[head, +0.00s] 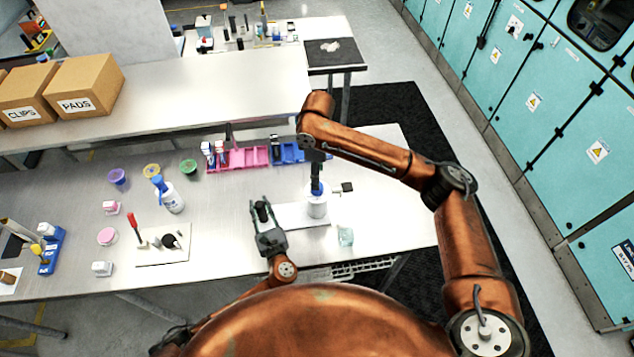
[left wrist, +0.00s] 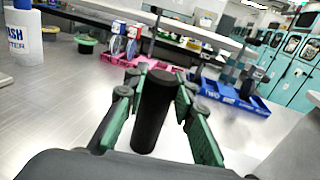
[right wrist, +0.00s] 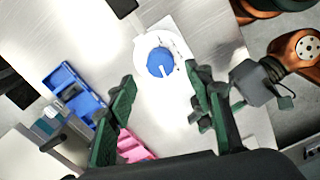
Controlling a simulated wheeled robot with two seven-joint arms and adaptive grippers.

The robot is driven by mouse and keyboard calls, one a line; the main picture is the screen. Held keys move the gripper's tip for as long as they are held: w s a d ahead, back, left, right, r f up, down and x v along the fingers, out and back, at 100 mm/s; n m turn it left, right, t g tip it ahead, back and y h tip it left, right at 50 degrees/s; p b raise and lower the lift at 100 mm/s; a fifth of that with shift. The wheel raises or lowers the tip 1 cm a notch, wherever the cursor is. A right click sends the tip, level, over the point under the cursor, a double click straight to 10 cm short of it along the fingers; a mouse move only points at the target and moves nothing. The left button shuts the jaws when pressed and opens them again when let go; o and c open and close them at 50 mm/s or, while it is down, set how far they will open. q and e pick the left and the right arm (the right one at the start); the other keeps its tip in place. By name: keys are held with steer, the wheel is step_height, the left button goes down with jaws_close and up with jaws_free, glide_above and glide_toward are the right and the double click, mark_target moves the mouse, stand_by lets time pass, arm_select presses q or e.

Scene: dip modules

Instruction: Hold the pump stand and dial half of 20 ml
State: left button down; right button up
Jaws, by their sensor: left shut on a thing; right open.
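The pump is a white bottle-like body (head: 317,207) with a blue round top. It stands on a white base plate (head: 290,215). The right wrist view shows the blue dial (right wrist: 158,62) from above, with a small white pointer on it. My left gripper (head: 265,222) is shut on a black upright post (left wrist: 153,110) at the left end of the plate; the green fingers press on both sides of it. Contact there cannot be told.
A small clear beaker (head: 345,236) stands right of the pump, near the front edge. Pink (head: 240,158) and blue (head: 288,152) racks stand behind.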

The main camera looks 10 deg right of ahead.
step_height(320, 180, up, 5)
steer(key=shift+r, duration=0.2)
stand_by(0.3)
arm_select(q)
steer(key=c, duration=1.5)
jaws_free()
steer(key=shift+r, duration=0.1)
arm_select(e)
steer(key=shift+r, duration=0.1)
arm_select(q)
step_height(320, 180, up, 7)
steer(key=p, duration=0.6)
steer(key=shift+r+p, duration=0.2)
steer(key=shift+p, duration=0.2)
arm_select(e)
step_height(320, 180, up, 7)
steer(key=shift+f, duration=0.2)
